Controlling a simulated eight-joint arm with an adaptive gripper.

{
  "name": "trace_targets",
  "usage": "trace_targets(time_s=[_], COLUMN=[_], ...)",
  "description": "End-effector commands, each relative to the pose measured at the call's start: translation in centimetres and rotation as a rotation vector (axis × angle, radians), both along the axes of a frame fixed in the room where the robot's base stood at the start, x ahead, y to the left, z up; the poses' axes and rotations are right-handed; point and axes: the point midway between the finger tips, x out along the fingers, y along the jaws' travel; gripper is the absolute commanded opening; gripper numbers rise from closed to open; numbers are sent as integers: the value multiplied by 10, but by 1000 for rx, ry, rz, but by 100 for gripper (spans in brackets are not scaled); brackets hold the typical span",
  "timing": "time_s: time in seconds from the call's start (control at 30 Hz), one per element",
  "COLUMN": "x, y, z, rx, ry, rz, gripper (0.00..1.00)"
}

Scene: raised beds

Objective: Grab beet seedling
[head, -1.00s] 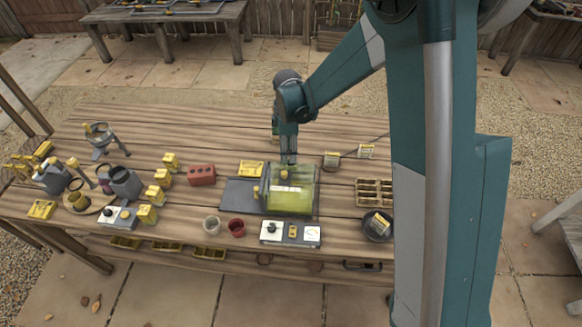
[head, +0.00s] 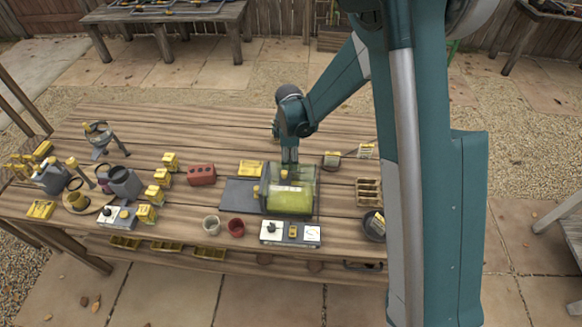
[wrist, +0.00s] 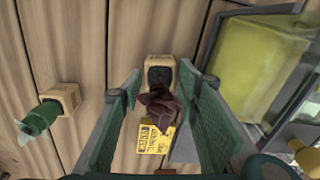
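The beet seedling (wrist: 160,104), with dark red-purple leaves, stands in a small tan pot (wrist: 160,64) in the wrist view. A yellow label card (wrist: 152,138) shows beside its leaves. My gripper (wrist: 158,86) is open, with one green-padded finger on each side of the seedling; I cannot tell whether either touches it. In the head view my gripper (head: 290,160) points down at the table behind the clear yellow-green box, which hides the fingertips and the seedling.
The yellow-green box (head: 291,200) stands close to my gripper, and in the wrist view (wrist: 245,65) it is at the upper right. A green item (wrist: 40,120) with a tan block lies at left. A red brick (head: 201,175), cups and several yellow boxes crowd the wooden table (head: 180,120).

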Motion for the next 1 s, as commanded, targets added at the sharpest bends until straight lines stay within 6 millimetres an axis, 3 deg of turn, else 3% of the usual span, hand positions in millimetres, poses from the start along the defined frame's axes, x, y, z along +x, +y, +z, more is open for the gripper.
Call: trace_targets(time_s=[0.2,0.77,0.9,1.0], x=[0,0,0,0], y=[0,0,0,0], z=[-13,-14,-14,-14], rx=[0,0,0,0], ry=[0,0,0,0], rz=[0,0,0,0], gripper=[33,33,16,13])
